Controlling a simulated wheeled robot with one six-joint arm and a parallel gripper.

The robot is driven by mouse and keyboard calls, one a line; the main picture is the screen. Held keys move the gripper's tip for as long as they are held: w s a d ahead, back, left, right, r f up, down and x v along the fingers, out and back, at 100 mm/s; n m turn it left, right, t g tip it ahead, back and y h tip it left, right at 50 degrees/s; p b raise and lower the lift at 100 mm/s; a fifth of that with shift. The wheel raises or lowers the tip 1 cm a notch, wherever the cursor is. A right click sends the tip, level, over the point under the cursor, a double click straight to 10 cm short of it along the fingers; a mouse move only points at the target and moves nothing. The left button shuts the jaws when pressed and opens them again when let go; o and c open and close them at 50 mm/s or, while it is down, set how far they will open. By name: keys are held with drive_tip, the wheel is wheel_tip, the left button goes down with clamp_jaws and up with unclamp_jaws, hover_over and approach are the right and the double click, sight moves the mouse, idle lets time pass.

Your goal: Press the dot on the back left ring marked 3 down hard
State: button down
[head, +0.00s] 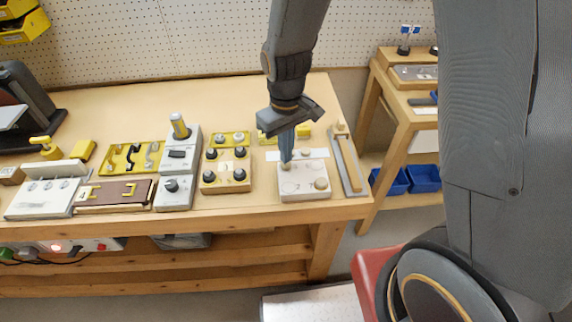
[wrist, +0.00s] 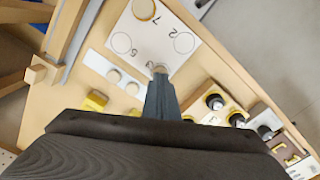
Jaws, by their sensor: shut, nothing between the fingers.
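A white board (head: 303,193) with printed rings and numbers lies near the bench's front right; it also shows in the wrist view (wrist: 165,32). My gripper (head: 286,162) is shut and empty, pointing down at the back left ring. In the wrist view the closed fingertips (wrist: 160,74) meet or hover just over a small pale dot (wrist: 160,67) beside the printed 3. The fingers hide most of that ring; I cannot tell whether they touch the dot. Two other rings look empty.
A white strip (wrist: 99,65) with two pale discs lies behind the board. A wood-and-metal rail (head: 347,163) stands to its right. A wooden block with black knobs (head: 225,186) stands to its left. Yellow blocks (wrist: 95,101) lie behind.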

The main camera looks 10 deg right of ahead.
drive_tip(key=shift+f+b, duration=0.3)
drive_tip(key=shift+f, duration=0.3)
idle(0.3)
drive_tip(key=shift+s+f+p, duration=0.1)
drive_tip(key=shift+f+p, duration=0.05)
drive_tip(key=shift+p, duration=0.3)
idle(1.3)
drive_tip(key=shift+p, duration=0.45)
idle(1.1)
drive_tip(key=shift+p, duration=1.1)
idle(2.7)
